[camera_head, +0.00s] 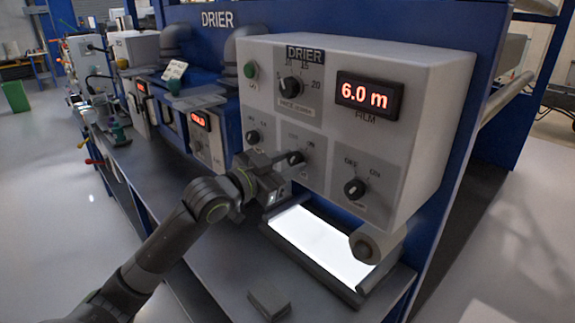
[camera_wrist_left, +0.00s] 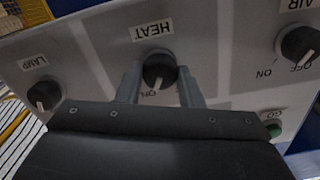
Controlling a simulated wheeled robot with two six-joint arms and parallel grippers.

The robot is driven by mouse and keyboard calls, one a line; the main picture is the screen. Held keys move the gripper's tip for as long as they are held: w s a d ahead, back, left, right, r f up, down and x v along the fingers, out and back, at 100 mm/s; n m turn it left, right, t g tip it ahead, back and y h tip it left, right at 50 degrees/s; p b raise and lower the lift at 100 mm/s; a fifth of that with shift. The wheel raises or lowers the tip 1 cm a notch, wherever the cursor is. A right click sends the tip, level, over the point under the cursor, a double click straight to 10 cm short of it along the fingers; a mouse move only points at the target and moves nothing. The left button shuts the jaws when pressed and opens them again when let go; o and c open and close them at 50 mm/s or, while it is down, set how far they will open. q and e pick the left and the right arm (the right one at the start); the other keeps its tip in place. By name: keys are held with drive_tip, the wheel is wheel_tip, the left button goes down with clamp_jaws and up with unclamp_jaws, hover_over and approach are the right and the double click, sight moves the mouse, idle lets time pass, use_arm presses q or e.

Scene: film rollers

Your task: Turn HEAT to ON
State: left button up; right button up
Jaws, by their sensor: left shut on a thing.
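The HEAT knob (camera_wrist_left: 159,70) is a round black dial on the pale drier panel, below its HEAT label in the upside-down left wrist view. My left gripper (camera_wrist_left: 160,88) has one finger on each side of the knob and is shut on it. A white mark shows at the knob's lower edge, close to lettering that looks like ON; the gripper hides part of this. In the head view the same knob (camera_head: 295,158) is at the tip of my left gripper (camera_head: 284,162), in the middle of the lower row. My right gripper is not in view.
The LAMP knob (camera_wrist_left: 43,95) and AIR knob (camera_wrist_left: 299,43) flank HEAT. A green GO button (camera_wrist_left: 274,130) is nearby. The drier box (camera_head: 425,110) has a 6.0 m display (camera_head: 368,95). Below are a lit panel (camera_head: 318,240), a roller (camera_head: 375,243) and a grey block (camera_head: 269,298).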

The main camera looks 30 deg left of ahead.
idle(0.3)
use_arm(q)
drive_tip(key=o, duration=1)
drive_tip(key=shift+c, duration=0.2)
drive_tip(key=shift+s, duration=0.1)
drive_tip(key=p+v, duration=1.6)
drive_tip(key=v, duration=0.1)
drive_tip(key=shift+p, duration=0.4)
drive_tip(key=shift+a+f, duration=0.15)
